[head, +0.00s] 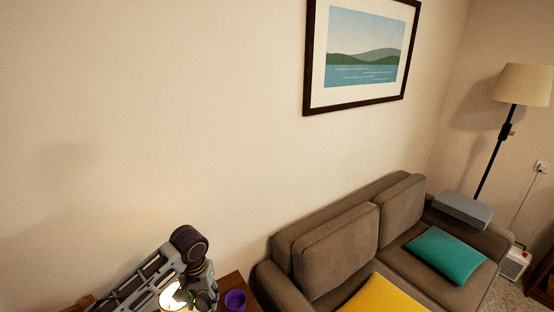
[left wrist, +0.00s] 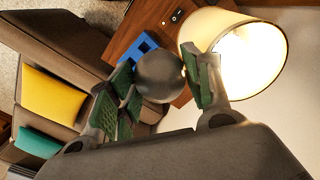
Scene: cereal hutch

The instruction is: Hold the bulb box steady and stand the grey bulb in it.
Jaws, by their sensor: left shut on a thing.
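The grey bulb (left wrist: 160,78) is a dull round globe between the green-padded fingers of my left gripper (left wrist: 160,70) in the left wrist view. The gripper is shut on it and holds it over the wooden table. A blue box-like thing (left wrist: 142,46), which looks like the bulb box, shows on the table beyond the bulb, partly hidden by a finger. In the head view my left gripper (head: 202,298) is at the bottom edge, and the bulb is not clear there. My right gripper is not in view.
A lit lamp (left wrist: 247,55) with a cream shade stands close beside my left gripper. A purple cup-like thing (head: 235,299) sits on the wooden table (head: 233,280); I cannot tell if it is the blue thing. A brown sofa (head: 330,244) stands to the right.

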